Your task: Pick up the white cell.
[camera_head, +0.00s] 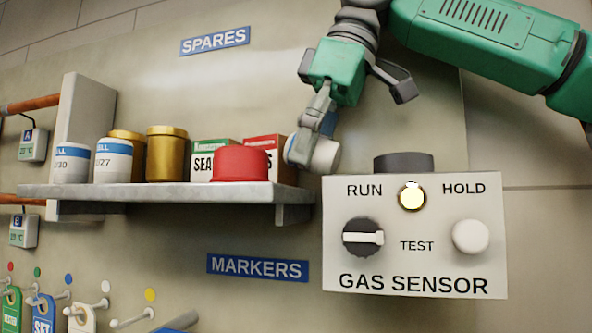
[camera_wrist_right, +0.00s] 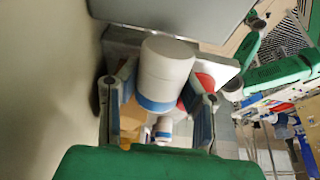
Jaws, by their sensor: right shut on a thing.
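My right gripper (camera_head: 306,142) is shut on a white cell (camera_head: 326,154) with a blue band, held tilted in the air just right of the shelf's end and above the gas sensor box. In the right wrist view the white cell (camera_wrist_right: 166,62) sits between the two fingers of the right gripper (camera_wrist_right: 162,95). One finger partly covers the cell in the head view. Two other white cells with blue labels stand upright on the shelf, one at far left (camera_head: 70,165) and one beside it (camera_head: 113,162). My left gripper is not in view.
The grey shelf (camera_head: 160,193) also holds gold cans (camera_head: 166,155), a red round lid (camera_head: 240,164) and boxes behind it. The gas sensor box (camera_head: 412,262) has a dial, a lit lamp, a white knob and a dark part on top. Tags hang at lower left.

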